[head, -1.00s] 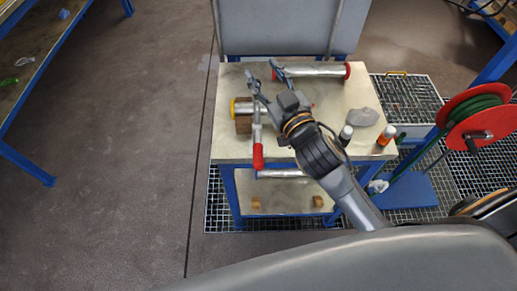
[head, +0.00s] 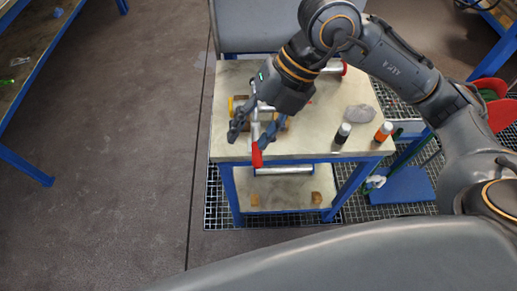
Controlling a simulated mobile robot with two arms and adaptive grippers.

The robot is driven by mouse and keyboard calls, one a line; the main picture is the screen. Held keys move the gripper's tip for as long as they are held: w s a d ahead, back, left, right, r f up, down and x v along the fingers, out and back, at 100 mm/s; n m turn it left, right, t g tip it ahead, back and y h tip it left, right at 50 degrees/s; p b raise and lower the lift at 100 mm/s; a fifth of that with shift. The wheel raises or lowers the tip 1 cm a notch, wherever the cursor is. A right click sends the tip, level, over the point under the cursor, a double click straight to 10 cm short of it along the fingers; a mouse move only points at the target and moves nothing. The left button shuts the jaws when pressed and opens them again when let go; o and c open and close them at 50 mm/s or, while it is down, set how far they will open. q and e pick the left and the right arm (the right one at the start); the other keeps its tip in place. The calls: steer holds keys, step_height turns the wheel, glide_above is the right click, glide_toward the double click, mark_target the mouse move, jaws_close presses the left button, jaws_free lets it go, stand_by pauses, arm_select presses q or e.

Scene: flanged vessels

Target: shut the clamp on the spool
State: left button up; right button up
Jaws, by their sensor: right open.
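The spool, a metal pipe with a yellow end (head: 231,104), lies at the left of the work table, mostly hidden under my right gripper. The clamp's lever with its red handle (head: 257,155) points toward the near edge of the table. Whether the clamp is around the spool is hidden. My right gripper (head: 252,134) is open, coming down from above with one finger left of the lever and the other right of it. I cannot tell whether either finger touches the lever. My left gripper is not in view.
The table top (head: 310,140) is bare in front. A black-capped bottle (head: 342,133), an orange bottle (head: 383,132) and a grey lump (head: 360,113) stand on its right. A red-ended pipe (head: 344,68) lies behind, partly hidden by my arm. A red hose reel (head: 501,117) is at right.

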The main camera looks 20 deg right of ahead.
mark_target(258, 153)
steer(key=w+d+m+t+h, duration=0.1)
steer(key=w+d+m+h, duration=0.15)
steer(key=d, duration=0.35)
steer(key=shift+n+h, duration=0.25)
steer(key=shift+n, duration=0.2)
steer(key=p+x, duration=0.1)
steer(key=x, duration=1.3)
steer(key=shift+a+p, duration=0.1)
steer(key=shift+p, duration=0.3)
jaws_close()
steer(key=shift+r, duration=0.1)
